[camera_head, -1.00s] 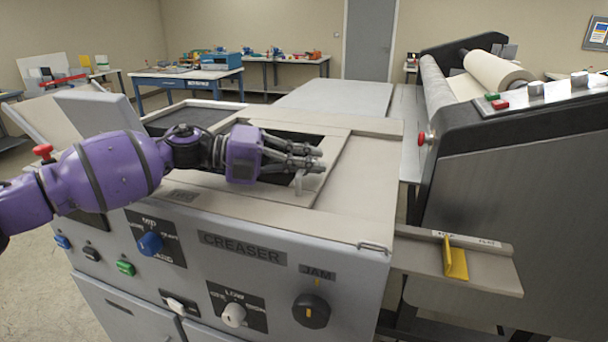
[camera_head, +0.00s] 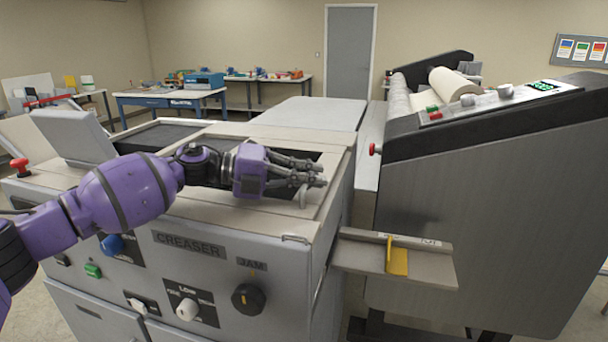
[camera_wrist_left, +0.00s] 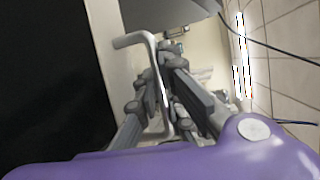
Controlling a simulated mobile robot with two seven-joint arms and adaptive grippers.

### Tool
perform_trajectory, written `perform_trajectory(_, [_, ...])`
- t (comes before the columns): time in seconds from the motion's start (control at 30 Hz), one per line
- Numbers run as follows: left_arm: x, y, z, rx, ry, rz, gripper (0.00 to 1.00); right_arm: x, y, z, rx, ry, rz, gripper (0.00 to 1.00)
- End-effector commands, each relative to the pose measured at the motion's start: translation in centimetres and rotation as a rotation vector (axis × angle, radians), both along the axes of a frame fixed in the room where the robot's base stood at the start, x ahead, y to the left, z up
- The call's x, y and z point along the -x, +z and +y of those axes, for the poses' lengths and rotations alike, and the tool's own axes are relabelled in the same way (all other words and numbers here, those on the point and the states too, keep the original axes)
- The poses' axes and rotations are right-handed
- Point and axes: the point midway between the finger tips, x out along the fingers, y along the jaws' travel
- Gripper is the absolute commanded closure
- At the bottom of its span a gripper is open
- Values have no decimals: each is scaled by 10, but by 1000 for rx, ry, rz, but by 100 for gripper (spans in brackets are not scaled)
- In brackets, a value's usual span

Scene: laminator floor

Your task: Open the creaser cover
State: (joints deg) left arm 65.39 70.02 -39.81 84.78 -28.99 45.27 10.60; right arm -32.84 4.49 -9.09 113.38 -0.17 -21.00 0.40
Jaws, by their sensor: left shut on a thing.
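The creaser (camera_head: 190,243) is a grey cabinet with a pale top, left of centre in the head view. A dark opening (camera_head: 305,156) shows in its top, behind and beside my left gripper (camera_head: 312,180). The pale cover (camera_head: 328,186) shows as a narrow strip at the right of the top. Its bent bar handle (camera_wrist_left: 160,85) passes between my left fingers in the wrist view, and the gripper is shut on it. The handle's lower end (camera_head: 303,199) shows below the fingertips. The opening's left part is hidden by my arm. My right gripper is out of view.
A raised grey panel (camera_head: 72,137) and a red knob (camera_head: 19,166) stand at the creaser's left. A side shelf with a yellow tab (camera_head: 397,262) juts out at the right. The laminator (camera_head: 480,190) stands close to the right.

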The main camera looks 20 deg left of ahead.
Motion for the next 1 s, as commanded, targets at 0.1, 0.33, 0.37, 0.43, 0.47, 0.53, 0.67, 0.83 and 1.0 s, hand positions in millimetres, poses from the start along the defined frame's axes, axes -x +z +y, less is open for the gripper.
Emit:
perform_trajectory(0.1, [3, -1, -11, 1, -7, 7, 100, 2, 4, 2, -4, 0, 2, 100])
perform_trajectory(0.33, [3, -3, -22, 1, -5, 9, 100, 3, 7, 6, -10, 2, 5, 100])
perform_trajectory(0.37, [3, -3, -23, 0, -4, 10, 100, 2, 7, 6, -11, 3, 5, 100])
perform_trajectory(0.43, [3, -4, -24, 0, -4, 10, 100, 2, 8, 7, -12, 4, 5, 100])
perform_trajectory(0.47, [3, -4, -24, 0, -4, 10, 100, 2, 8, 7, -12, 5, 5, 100])
perform_trajectory(0.53, [2, -4, -24, 0, -3, 10, 100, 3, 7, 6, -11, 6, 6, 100])
perform_trajectory(0.67, [2, -5, -24, -1, -3, 11, 100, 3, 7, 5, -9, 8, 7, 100])
perform_trajectory(0.83, [2, -5, -24, -1, -3, 11, 89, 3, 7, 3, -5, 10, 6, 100])
perform_trajectory(1.0, [2, -4, -24, 0, -1, 8, 73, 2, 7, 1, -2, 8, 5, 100])
